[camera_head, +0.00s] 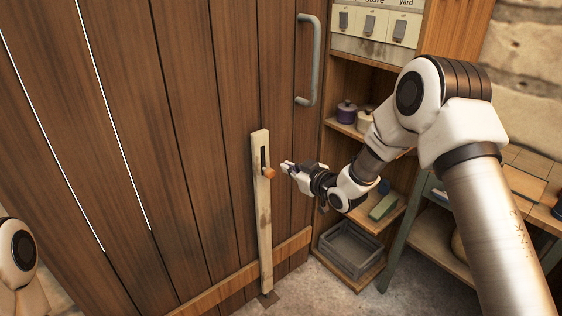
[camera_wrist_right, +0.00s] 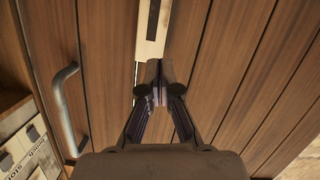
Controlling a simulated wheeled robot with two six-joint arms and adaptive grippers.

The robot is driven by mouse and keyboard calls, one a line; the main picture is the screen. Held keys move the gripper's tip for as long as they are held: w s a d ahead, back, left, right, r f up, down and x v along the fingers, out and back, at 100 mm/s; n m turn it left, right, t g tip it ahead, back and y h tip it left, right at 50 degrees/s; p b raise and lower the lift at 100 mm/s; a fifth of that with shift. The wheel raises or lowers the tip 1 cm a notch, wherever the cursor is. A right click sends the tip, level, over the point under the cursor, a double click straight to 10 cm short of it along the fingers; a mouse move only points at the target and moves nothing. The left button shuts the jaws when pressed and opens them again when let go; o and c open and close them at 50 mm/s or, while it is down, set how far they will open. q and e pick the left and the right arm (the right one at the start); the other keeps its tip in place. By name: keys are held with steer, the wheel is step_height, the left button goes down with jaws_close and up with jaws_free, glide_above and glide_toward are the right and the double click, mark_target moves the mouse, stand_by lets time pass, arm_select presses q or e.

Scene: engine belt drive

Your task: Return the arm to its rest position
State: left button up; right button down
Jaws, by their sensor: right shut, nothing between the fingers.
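My right arm reaches in from the right in the head view. Its gripper (camera_head: 286,167) is beside the orange knob (camera_head: 269,173) on the pale upright wooden bar (camera_head: 262,222), with a small gap between them. In the right wrist view the two fingers of the gripper (camera_wrist_right: 156,82) are closed together with nothing between them, in front of the plank door. The bar (camera_wrist_right: 152,30) with its dark slot shows just beyond the fingertips there. Part of my left arm (camera_head: 20,262) shows at the lower left of the head view; its gripper is out of the picture.
A brown plank door (camera_head: 150,120) with a grey handle (camera_head: 309,62) fills the left. Right of it stands a shelf with a purple pot (camera_head: 347,112), a pale pot and a grey crate (camera_head: 350,250). A switch panel (camera_head: 375,28) is above. A wooden workbench (camera_head: 530,185) is at right.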

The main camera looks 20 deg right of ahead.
steer(key=s+a+f+m+g+h+p, duration=0.15)
steer(key=s+f+g, duration=0.25)
steer(key=s+f, duration=0.65)
steer(key=s+a+f+m+g+p, duration=0.1)
steer(key=s+a+f+g+p, duration=0.15)
steer(key=s+f, duration=0.8)
steer(key=s+d+f+m+g+h, duration=0.1)
steer(key=s+g, duration=0.3)
steer(key=s, duration=0.8)
steer(key=s+d+f+m+g+h+p, duration=0.1)
steer(key=s+g, duration=0.3)
steer(key=s, duration=0.8)
steer(key=shift+s+d+f+m+h+p, duration=0.35)
steer(key=shift+d+f+m+h, duration=0.25)
steer(key=shift+m, duration=0.25)
